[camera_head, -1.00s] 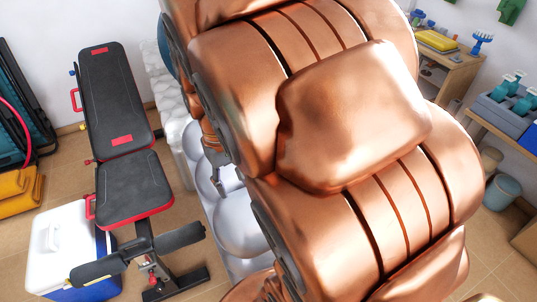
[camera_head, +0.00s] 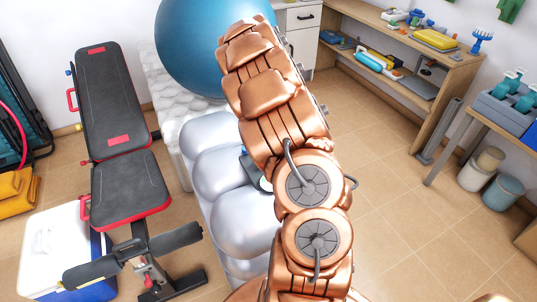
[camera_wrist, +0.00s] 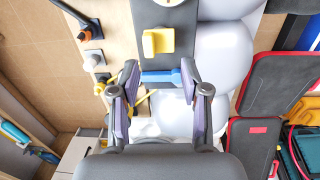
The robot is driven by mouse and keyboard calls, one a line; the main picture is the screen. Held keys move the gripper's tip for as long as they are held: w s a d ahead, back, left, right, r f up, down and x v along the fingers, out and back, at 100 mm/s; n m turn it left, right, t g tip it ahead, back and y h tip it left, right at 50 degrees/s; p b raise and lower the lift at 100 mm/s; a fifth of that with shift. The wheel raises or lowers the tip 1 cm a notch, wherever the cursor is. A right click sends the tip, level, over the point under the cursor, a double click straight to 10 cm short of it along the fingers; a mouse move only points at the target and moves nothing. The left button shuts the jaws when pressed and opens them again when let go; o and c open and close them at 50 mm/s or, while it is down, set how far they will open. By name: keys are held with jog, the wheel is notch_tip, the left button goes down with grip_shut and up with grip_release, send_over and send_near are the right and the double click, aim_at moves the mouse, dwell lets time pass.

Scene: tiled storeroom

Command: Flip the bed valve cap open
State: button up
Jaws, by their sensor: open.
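The bed (camera_head: 212,165) is silvery white and puffy, left of my copper arm in the head view; it also shows in the wrist view (camera_wrist: 222,60). A small blue and grey fitting (camera_head: 252,172) shows at its edge, partly behind my arm. In the wrist view a dark panel (camera_wrist: 182,16) carries a yellow block (camera_wrist: 158,42), with a blue bar (camera_wrist: 161,77) below. I cannot tell which part is the valve cap. My gripper (camera_wrist: 158,72) is open and empty, its fingertips either side of the blue bar's image. Contact cannot be told. The head view does not clearly show the gripper.
A weight bench (camera_head: 125,175) and a white-blue cooler (camera_head: 60,245) stand left. A blue ball (camera_head: 200,50) sits at the back. A wooden shelf (camera_head: 440,85) with tools lines the right wall. The tiled floor (camera_head: 395,205) right of my arm is clear.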

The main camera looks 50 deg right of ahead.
jog(key=d+f, duration=0.1)
jog(key=f, duration=0.1)
jog(key=w+d+f, duration=0.1)
jog(key=d+f, duration=0.1)
jog(key=shift+w+d+f, duration=0.15)
jog(key=shift+d+f, duration=0.05)
jog(key=shift+f, duration=0.15)
jog(key=shift+f+p, duration=0.7)
jog(key=shift+f, duration=3.25)
jog(key=shift+c, duration=0.2)
grip_shut()
